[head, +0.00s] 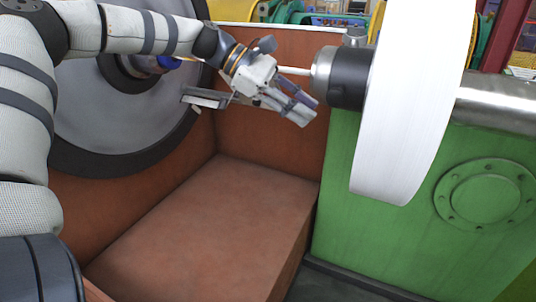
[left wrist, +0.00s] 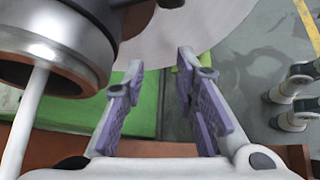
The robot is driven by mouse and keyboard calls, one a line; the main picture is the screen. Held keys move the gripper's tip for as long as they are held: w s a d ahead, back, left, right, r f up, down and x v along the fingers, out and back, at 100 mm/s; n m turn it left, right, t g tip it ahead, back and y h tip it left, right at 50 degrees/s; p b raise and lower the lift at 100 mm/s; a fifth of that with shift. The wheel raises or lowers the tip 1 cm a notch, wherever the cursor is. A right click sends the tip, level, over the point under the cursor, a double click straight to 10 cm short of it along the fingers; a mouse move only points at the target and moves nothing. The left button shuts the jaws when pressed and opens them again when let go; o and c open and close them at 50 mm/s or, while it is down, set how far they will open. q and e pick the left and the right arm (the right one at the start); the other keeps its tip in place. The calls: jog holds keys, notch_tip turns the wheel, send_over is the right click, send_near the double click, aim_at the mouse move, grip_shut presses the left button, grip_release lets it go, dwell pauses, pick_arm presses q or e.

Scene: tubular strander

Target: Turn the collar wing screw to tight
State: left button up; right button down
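The collar (head: 347,78) is a dark cylinder with a bright metal rim, on the shaft beside a large white disc. A small grey knob-like part, which looks like the wing screw (head: 355,37), stands on top of it. In the left wrist view the collar (left wrist: 60,45) fills the upper left, and a small dark part at the top edge may be the screw; its wings and tightness cannot be made out. My left gripper (head: 303,108) is below and left of the collar, apart from it. In the left wrist view its purple-padded fingers (left wrist: 161,75) are spread and empty. My right gripper is not seen.
A white rod (head: 293,71) runs into the collar, close above my left gripper. The white disc (head: 410,110) stands right of the collar, before a green housing (head: 385,225). A grey wheel (head: 130,115) is at left. The brown trough (head: 205,215) below is empty.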

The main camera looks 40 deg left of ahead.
pick_arm(q)
jog(key=a+f+m+g+y, duration=0.1)
jog(key=a+f+m+y, duration=0.2)
jog(key=f, duration=0.4)
jog(key=a+f+m+y, duration=0.4)
jog(key=f+m+y, duration=0.1)
jog(key=f+y, duration=0.2)
jog(key=shift+w+m+g, duration=0.4)
jog(key=shift+w, duration=0.05)
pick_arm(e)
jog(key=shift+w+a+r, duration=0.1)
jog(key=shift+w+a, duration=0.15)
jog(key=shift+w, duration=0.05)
pick_arm(q)
jog(key=shift+o, duration=0.5)
